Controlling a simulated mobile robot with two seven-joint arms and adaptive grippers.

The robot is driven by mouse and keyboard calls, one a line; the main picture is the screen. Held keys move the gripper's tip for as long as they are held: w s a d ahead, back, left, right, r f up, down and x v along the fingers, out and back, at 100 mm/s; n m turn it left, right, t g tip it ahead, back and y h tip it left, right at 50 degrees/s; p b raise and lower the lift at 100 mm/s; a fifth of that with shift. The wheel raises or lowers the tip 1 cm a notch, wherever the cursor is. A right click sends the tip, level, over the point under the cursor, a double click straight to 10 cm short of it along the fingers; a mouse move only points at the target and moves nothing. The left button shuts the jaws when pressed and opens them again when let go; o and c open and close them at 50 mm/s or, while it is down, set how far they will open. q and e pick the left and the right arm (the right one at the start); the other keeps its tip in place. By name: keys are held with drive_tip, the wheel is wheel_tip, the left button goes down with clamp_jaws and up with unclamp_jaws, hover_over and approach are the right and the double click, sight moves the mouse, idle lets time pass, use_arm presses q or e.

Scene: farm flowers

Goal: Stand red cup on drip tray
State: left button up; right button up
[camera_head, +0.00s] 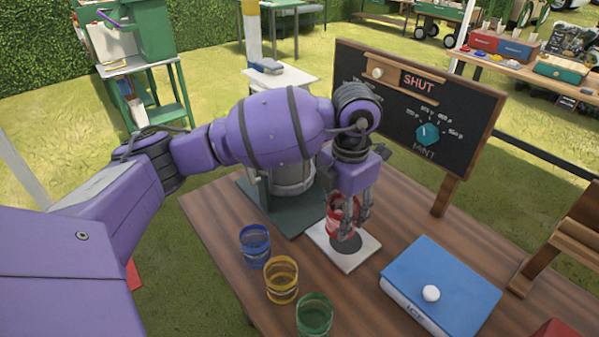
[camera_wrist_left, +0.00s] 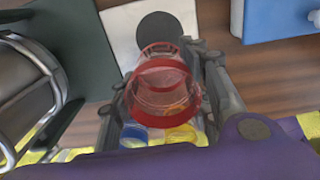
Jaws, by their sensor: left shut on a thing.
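My left gripper (camera_head: 350,216) points down and is shut on the see-through red cup (camera_head: 333,224). The cup is roughly upright between the fingers, and it also shows in the left wrist view (camera_wrist_left: 163,88). The drip tray (camera_head: 358,260), taken to be the white square plate with a dark round pad, lies on the table just below the cup. The cup hides part of the tray in the wrist view (camera_wrist_left: 116,35). The dark pad shows beyond the cup's edge, nearer the front in the head view. I cannot tell whether the cup touches the tray. My right gripper is out of view.
Blue (camera_head: 255,246), yellow (camera_head: 281,280) and green (camera_head: 314,314) cups stand in a row left of the tray. A metal urn (camera_head: 292,180) on a green base stands behind. A blue box (camera_head: 440,285) lies right. A chalkboard reading SHUT (camera_head: 418,100) stands behind.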

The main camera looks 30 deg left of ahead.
use_arm(q)
drive_tip(key=shift+w+d+f, duration=0.3)
drive_tip(key=shift+w+f, duration=0.2)
drive_tip(key=shift+f, duration=0.15)
drive_tip(key=shift+w+d+f, duration=0.25)
drive_tip(key=shift+w+f, duration=0.25)
drive_tip(key=shift+f, duration=0.1)
drive_tip(key=shift+w+f, duration=0.15)
drive_tip(key=shift+f, duration=1.55)
drive_tip(key=shift+f, duration=0.1)
drive_tip(key=o, duration=1.1)
drive_tip(key=shift+o, duration=0.2)
wheel_tip(320, 180, up, 12)
